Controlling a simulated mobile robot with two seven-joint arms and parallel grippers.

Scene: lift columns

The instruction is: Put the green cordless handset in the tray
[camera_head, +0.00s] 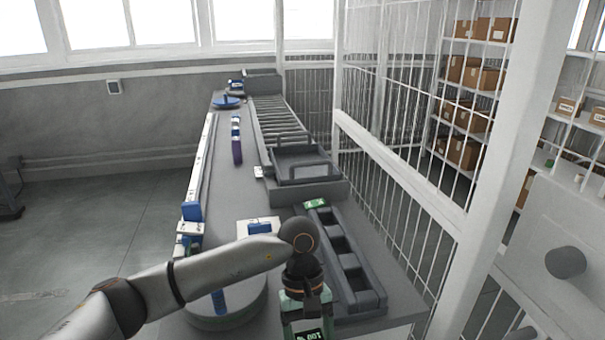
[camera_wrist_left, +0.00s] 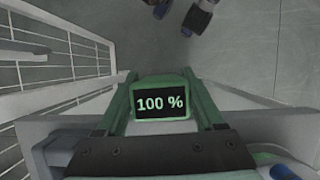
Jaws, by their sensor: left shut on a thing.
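The green cordless handset (camera_head: 307,335) is at the bottom of the head view, with its lit display partly cut off by the frame edge. My left gripper (camera_head: 306,312) is shut on it. In the left wrist view the handset (camera_wrist_left: 162,84) sits between the two green fingers, and its display reads 100 %. The grey tray (camera_head: 318,180), with a raised handle frame, stands farther back at the end of the roller conveyor, well away from the gripper. My right gripper is not in view.
A dark rack with several pockets (camera_head: 372,303) lies just right of the gripper; a green-topped item (camera_head: 315,203) is at its far end. A white wire fence (camera_head: 400,205) borders the right side. A round grey disc (camera_head: 240,318) is under my left arm.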

